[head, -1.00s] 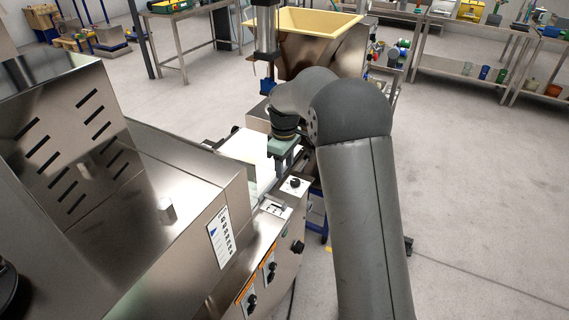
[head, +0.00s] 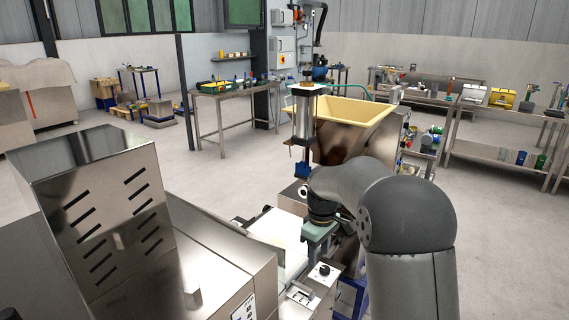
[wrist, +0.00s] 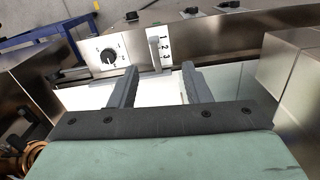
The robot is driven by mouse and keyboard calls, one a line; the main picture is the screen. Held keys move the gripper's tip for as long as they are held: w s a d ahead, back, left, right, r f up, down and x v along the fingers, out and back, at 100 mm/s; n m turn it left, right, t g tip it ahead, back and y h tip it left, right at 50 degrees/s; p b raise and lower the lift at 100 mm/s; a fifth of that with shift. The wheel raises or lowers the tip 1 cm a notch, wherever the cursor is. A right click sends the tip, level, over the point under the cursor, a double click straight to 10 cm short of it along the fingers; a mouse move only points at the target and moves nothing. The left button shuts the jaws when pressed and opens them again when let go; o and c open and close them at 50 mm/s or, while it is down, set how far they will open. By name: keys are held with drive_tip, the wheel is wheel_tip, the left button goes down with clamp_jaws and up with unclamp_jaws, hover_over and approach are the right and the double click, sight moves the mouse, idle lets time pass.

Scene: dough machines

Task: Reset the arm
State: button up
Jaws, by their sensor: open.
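My gripper (wrist: 156,86) shows in the wrist view with its two dark grey fingers apart and nothing between them. It hangs above a white surface of the dough machine (wrist: 146,94). Beyond the fingertips is a steel panel with a black knob (wrist: 108,56) and a lever (wrist: 154,50) beside the numbers 1, 2 and 3. In the head view my arm reaches in from the lower right and bends down to the green gripper body. The fingers are mostly hidden there. The machine's white bed (head: 277,232) lies left of the gripper.
A large steel machine housing (head: 95,195) with slots fills the left foreground. A hopper with a yellow rim (head: 345,110) and an upright cylinder (head: 304,112) stand just beyond the arm. Tables (head: 235,92) stand farther back. Open floor (head: 490,215) lies right.

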drive_tip(key=s+d+r+m, duration=0.1)
drive_tip(key=s+r+m, duration=0.1)
drive_tip(key=s, duration=0.6)
drive_tip(key=s+d+r+m, duration=0.1)
drive_tip(key=s+r+m, duration=0.15)
drive_tip(key=s, duration=0.45)
drive_tip(key=s+f+m, duration=0.1)
drive_tip(key=s+m, duration=0.1)
drive_tip(key=s, duration=0.7)
drive_tip(key=s+d+f+m, duration=0.1)
drive_tip(key=s+m, duration=0.2)
drive_tip(key=s, duration=0.6)
drive_tip(key=shift+f+t, duration=0.3)
drive_tip(key=shift+f, duration=0.05)
